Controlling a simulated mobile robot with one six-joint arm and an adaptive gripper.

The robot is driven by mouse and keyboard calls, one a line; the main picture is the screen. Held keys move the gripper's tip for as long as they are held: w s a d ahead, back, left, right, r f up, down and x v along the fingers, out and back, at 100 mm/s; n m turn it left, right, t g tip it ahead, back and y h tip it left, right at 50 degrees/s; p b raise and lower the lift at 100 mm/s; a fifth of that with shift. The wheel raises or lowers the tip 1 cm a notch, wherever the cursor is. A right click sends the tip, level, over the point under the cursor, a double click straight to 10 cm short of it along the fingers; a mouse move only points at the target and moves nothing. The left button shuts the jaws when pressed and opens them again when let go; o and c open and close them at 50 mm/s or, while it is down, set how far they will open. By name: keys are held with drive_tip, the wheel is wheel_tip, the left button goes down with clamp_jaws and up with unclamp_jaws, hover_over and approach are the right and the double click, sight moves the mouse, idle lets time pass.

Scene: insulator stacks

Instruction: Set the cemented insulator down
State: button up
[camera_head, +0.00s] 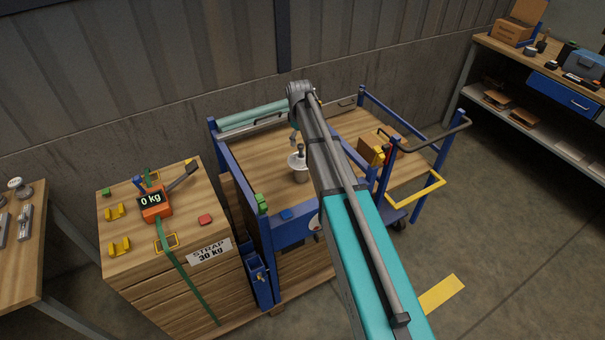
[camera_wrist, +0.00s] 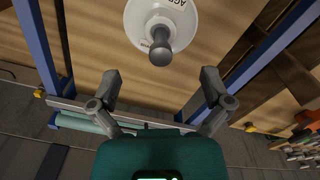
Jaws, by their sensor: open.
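A white insulator disc (camera_head: 298,160) with a dark metal pin on top stands upright on the wooden deck of the blue-railed cart (camera_head: 244,167). In the wrist view the insulator (camera_wrist: 181,18) is at the top middle, its grey pin (camera_wrist: 160,50) pointing toward the camera and dark lettering on its white face. My gripper (camera_wrist: 161,78) is open and empty. Its fingers are spread to the left and right, below the pin in that picture, and do not touch it. In the head view my arm hides most of the gripper. The insulator's underside is hidden.
Blue side rails and a rolled teal bundle (camera_head: 252,110) border the deck. A brown box (camera_head: 370,151) with yellow parts is right of my arm. The deck behind the insulator is clear.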

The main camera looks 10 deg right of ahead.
sight(301, 155)
drive_tip(key=shift+f+b, duration=1.1)
drive_tip(key=shift+f, duration=0.25)
drive_tip(key=shift+f, duration=0.1)
drive_tip(key=shift+w+d+f+b, duration=0.1)
drive_tip(key=shift+w+f+b, duration=0.05)
drive_tip(key=shift+f+b, duration=2.4)
drive_tip(key=shift+c, duration=0.3)
drive_tip(key=shift+r, duration=0.1)
clamp_jaws()
drive_tip(key=shift+r, duration=0.1)
